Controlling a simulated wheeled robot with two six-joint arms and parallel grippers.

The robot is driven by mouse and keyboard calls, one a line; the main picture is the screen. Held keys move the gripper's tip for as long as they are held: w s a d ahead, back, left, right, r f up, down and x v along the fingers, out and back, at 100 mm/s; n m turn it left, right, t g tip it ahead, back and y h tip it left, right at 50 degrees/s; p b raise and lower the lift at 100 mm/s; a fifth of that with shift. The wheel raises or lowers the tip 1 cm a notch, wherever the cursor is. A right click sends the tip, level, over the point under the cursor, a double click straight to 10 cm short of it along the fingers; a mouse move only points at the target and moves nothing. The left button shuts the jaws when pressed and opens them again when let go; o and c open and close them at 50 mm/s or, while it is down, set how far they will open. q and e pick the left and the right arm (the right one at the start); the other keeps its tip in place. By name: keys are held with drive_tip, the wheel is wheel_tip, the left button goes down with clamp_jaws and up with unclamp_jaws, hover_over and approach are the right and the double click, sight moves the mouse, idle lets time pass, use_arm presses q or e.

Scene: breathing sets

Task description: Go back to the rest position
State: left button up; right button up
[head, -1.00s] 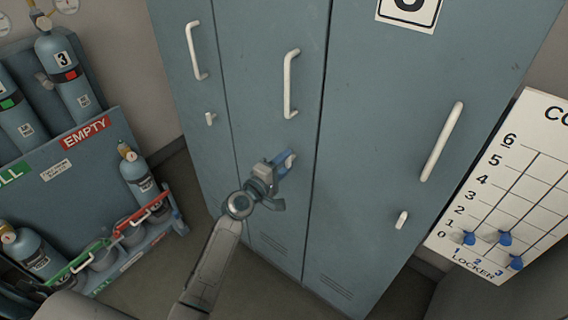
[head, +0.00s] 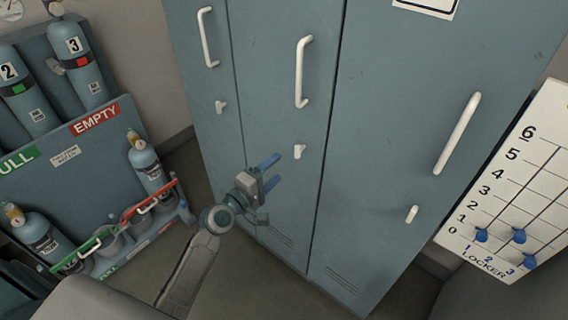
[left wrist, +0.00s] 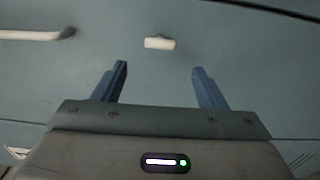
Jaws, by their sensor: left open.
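My left gripper (head: 270,172) is open and empty in front of the middle locker door (head: 285,130), below and left of its small latch knob (head: 299,151). In the left wrist view, the two blue fingers of my left gripper (left wrist: 159,84) stand apart with nothing between them. The small white knob (left wrist: 160,43) lies beyond the fingertips, clear of them. My right gripper is not in view.
Grey-blue lockers with long white handles (head: 303,70) fill the middle. A rack (head: 60,190) with several blue cylinders stands at left, marked FULL and EMPTY. A white locker chart (head: 520,190) with blue pegs is at right.

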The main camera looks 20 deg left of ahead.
use_arm(q)
drive_tip(key=shift+v, duration=0.9)
drive_tip(key=s+a+f+m+g+y, duration=0.1)
drive_tip(key=s+a+f+g+y, duration=0.1)
drive_tip(key=f, duration=1)
drive_tip(key=s+a+f+m+g+y, duration=0.1)
drive_tip(key=a+f+m+g+y, duration=0.1)
drive_tip(key=f, duration=1)
drive_tip(key=s+a+f+m+g+y, duration=0.1)
drive_tip(key=s+f+g, duration=0.1)
drive_tip(key=s+f, duration=0.45)
drive_tip(key=s+a+f+m+g, duration=0.2)
drive_tip(key=s+f, duration=0.2)
drive_tip(key=f, duration=0.5)
drive_tip(key=s+f+m+g, duration=0.2)
drive_tip(key=s+f, duration=0.4)
drive_tip(key=s, duration=0.5)
drive_tip(key=s+f+m+g+y, duration=0.1)
drive_tip(key=s+f+m+g, duration=0.2)
drive_tip(key=s+f, duration=0.4)
drive_tip(key=s+f+m+g+y, duration=0.1)
drive_tip(key=s+f, duration=0.6)
drive_tip(key=s, duration=0.9)
drive_tip(key=a+m+g, duration=0.1)
drive_tip(key=m, duration=0.1)
drive_tip(key=shift+s+f+m+g, duration=0.2)
drive_tip(key=shift+s+m+g, duration=0.1)
drive_tip(key=shift+g, duration=0.1)
